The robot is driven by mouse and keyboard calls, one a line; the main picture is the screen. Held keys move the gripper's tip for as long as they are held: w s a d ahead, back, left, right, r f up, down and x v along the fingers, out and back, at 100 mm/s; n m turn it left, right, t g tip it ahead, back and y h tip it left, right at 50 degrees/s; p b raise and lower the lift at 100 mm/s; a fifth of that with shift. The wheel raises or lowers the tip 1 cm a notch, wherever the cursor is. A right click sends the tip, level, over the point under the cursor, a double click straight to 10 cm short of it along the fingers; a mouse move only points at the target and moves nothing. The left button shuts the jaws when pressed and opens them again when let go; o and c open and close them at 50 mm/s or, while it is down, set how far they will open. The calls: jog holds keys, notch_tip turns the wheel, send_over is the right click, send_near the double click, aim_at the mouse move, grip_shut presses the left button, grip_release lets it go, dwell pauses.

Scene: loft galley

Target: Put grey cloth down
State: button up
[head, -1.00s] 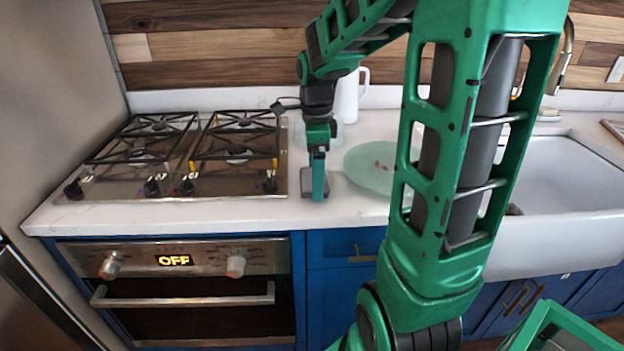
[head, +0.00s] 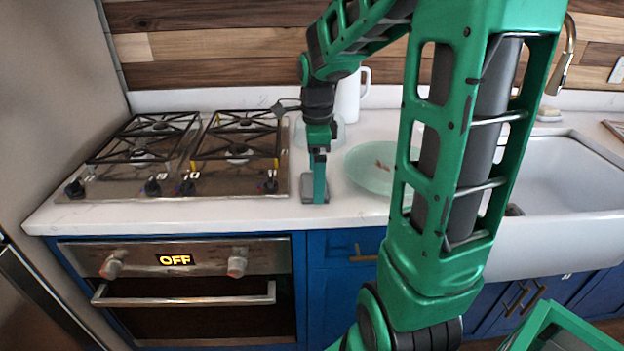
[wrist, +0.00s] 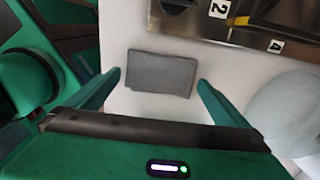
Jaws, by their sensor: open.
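The grey cloth (head: 308,188) is a small folded rectangle on the white counter, just right of the cooktop and near the front edge. In the wrist view the cloth (wrist: 161,73) lies between my two spread green fingers, with a strip of white counter visible on each side. My gripper (head: 318,196) points down at the cloth in the head view, and its finger hides the cloth's right part. In the wrist view my gripper (wrist: 160,80) is open, with no finger touching the cloth. How high the fingertips are above the counter is hard to tell.
The cooktop (head: 185,185) with black grates and knobs is close on the left. A pale green glass plate (head: 368,170) is on the right, with a white pitcher (head: 347,100) behind. A white sink (head: 560,180) is farther right. My arm hides part of the counter.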

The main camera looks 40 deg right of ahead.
notch_tip(320, 180, up, 9)
jog(key=s+f+n, duration=0.4)
jog(key=s+n, duration=0.5)
jog(key=s, duration=0.1)
jog(key=s+a+f+n, duration=0.1)
jog(key=s+f+n, duration=0.3)
jog(key=s+n, duration=0.5)
jog(key=shift+s+f, duration=0.2)
jog(key=shift+s, duration=0.65)
jog(key=shift+w+f, duration=0.25)
jog(key=shift+w, duration=0.3)
